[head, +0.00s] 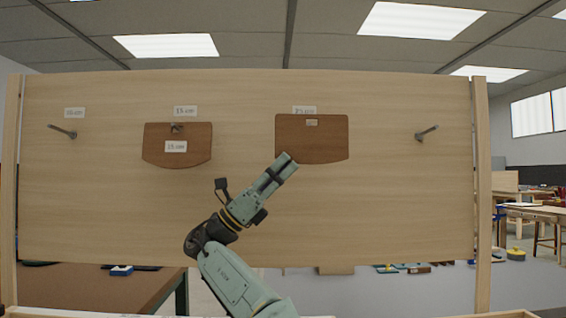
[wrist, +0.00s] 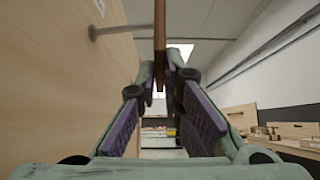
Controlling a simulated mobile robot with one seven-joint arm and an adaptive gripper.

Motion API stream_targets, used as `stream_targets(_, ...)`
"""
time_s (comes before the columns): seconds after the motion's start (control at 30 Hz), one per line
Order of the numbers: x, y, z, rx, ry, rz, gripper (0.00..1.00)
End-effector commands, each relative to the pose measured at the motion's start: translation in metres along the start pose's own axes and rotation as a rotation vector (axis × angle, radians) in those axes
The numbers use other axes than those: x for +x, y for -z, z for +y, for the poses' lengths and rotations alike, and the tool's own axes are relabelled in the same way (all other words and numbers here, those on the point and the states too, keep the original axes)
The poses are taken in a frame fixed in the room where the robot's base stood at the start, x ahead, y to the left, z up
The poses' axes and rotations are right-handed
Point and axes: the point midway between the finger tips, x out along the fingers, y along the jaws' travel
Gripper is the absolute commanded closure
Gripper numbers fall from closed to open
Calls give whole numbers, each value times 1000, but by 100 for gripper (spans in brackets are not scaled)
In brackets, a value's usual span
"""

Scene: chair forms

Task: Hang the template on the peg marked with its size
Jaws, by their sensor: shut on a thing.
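My gripper (head: 287,163) is shut on the lower left edge of a brown wooden template (head: 325,145), held in front of the board. The template bears a small label too small to read. In the wrist view it shows edge-on (wrist: 170,60) between the fingertips (wrist: 161,82). A label above it (head: 304,110) seems to read 20 cm. The peg there is hidden in the head view; a peg (wrist: 118,30) in the wrist view runs from the board toward the template. I cannot tell whether it passes through.
On the upright wooden board (head: 240,220), another template (head: 160,158) labelled 15 cm hangs on a peg (head: 176,128) under a 15 cm label. The far-left peg (head: 64,132), with a blurred label, and the right peg (head: 427,133) are bare. A low table (head: 100,285) stands behind.

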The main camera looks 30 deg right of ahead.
Motion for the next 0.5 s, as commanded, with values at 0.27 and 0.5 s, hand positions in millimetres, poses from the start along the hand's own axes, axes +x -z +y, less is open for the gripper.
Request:
stream_targets(0.27, 2, -2, 9, 0, 1, 0, 100)
stream_targets(0.5, 2, -2, 18, 0, -1, 1, 100)
